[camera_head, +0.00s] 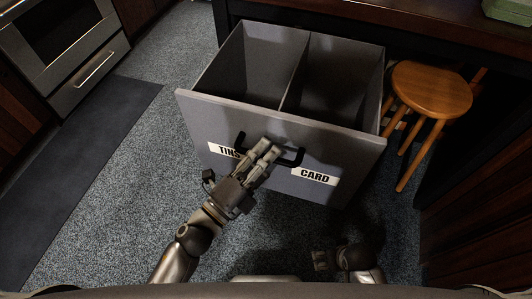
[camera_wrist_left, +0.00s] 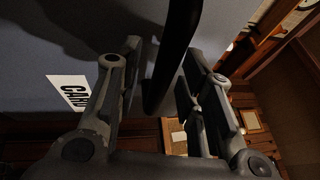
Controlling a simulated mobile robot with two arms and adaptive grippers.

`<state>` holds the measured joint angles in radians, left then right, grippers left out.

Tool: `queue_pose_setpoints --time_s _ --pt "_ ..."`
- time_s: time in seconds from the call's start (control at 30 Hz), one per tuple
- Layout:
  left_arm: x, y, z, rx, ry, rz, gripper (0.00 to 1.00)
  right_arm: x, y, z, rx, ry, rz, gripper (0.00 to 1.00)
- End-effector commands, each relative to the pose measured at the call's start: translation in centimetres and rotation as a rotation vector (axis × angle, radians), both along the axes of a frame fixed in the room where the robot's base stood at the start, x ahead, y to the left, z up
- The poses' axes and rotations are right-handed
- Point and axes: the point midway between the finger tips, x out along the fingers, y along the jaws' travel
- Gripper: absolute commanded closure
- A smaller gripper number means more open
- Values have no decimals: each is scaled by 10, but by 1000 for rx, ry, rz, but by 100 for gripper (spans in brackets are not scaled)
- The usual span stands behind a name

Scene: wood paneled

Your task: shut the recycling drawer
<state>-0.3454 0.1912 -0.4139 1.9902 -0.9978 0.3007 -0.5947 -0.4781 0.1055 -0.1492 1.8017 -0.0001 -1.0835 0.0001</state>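The recycling drawer (camera_head: 285,120) stands pulled out, its two compartments showing empty from above. Its grey front carries a "TINS" label (camera_head: 223,150) at left and a "CARD" label (camera_head: 314,176) at right, which also shows in the left wrist view (camera_wrist_left: 70,92). My left gripper (camera_head: 268,150) is at the black handle (camera_head: 292,160). In the left wrist view the handle (camera_wrist_left: 172,55) passes between the two fingers, which stand apart with narrow gaps beside it. My right gripper (camera_head: 322,260) is low in front of the drawer, away from it; its fingers are too dark to read.
A round wooden stool (camera_head: 430,90) stands close to the drawer's right side. A dark counter (camera_head: 310,14) runs behind the drawer. An oven (camera_head: 62,48) and a dark mat (camera_head: 85,170) are at left. Carpet around the drawer's left is clear.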

Motion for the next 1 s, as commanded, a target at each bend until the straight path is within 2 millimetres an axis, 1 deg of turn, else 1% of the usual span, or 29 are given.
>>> queue_pose_setpoints --time_s 0.3,0.5,0.57,0.6,0.87,1.0 --pt "2 -1 0 -1 1 0 65 -1 0 -2 0 2 0 13" --pt "1 -1 0 -1 1 0 90 -1 0 -2 0 3 1 13" --pt "1 -1 0 -1 1 0 98 -1 0 -2 0 3 1 13" --pt "1 -1 0 -1 1 0 100 -1 0 -2 0 3 1 13" --pt "1 -1 0 -1 1 0 100 -1 0 -2 0 3 0 13" --pt "5 -2 1 -1 -1 0 100 -1 0 -1 1 1 0 13"
